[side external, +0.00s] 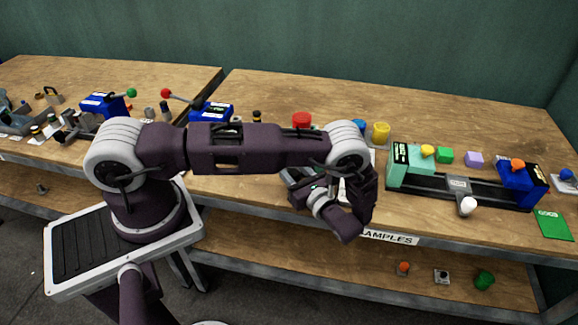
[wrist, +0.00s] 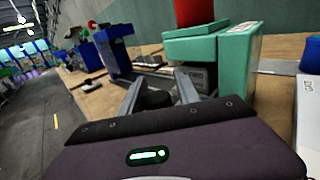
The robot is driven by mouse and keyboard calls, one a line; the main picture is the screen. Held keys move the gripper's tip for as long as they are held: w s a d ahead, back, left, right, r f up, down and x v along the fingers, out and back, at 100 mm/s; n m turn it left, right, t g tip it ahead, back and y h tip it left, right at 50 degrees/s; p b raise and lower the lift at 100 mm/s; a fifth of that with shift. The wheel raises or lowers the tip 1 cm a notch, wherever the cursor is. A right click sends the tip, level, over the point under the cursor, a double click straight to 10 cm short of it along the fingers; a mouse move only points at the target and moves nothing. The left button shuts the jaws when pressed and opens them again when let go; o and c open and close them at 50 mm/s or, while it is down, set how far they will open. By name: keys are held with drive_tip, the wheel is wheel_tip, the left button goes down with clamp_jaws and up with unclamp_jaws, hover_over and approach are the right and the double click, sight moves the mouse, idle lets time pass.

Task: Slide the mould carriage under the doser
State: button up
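In the wrist view, a mint-green machine (wrist: 190,50), which looks like the doser, carries a red cylinder (wrist: 194,12). A grey plate (wrist: 197,80), apparently part of the mould carriage, shows below its overhang, partly behind a finger. The two grey fingers of my gripper (wrist: 160,78) stand apart, one on each side of a dark rounded knob (wrist: 155,98). The knob fills most of the gap; I cannot tell whether the fingers press on it. In the side view the red cylinder (side external: 302,120) shows above my arm, which hides most of this station and my fingertips.
A blue press (side external: 210,112) with a red ball lever stands left of this station; a blue post (wrist: 113,52) shows in the wrist view. At right is another rail (side external: 420,185) with a white-knobbed grey carriage (side external: 458,184). A yellow cylinder (side external: 381,133) stands behind.

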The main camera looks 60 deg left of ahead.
drive_tip(key=d, duration=0.7)
drive_tip(key=shift+d, duration=0.1)
drive_tip(key=shift+w+r, duration=0.1)
drive_tip(key=shift+r, duration=0.3)
wheel_tip(320, 180, up, 12)
drive_tip(key=n+g+h, duration=0.3)
drive_tip(key=n+h, duration=0.3)
wheel_tip(320, 180, up, 8)
drive_tip(key=n+h, duration=0.4)
hover_over(298, 176)
drive_tip(key=s+d, duration=0.4)
drive_tip(key=s, duration=0.1)
drive_tip(key=s+d+r+n+t+h, duration=0.3)
drive_tip(key=s+r+n+t+h, duration=0.1)
drive_tip(key=s, duration=0.3)
drive_tip(key=s+d+r+n+t+h, duration=0.3)
drive_tip(key=s+r+n+t+h, duration=0.1)
drive_tip(key=s+r, duration=0.3)
drive_tip(key=shift+s+d+t, duration=0.15)
drive_tip(key=shift+s+t, duration=0.15)
drive_tip(key=shift+s, duration=0.25)
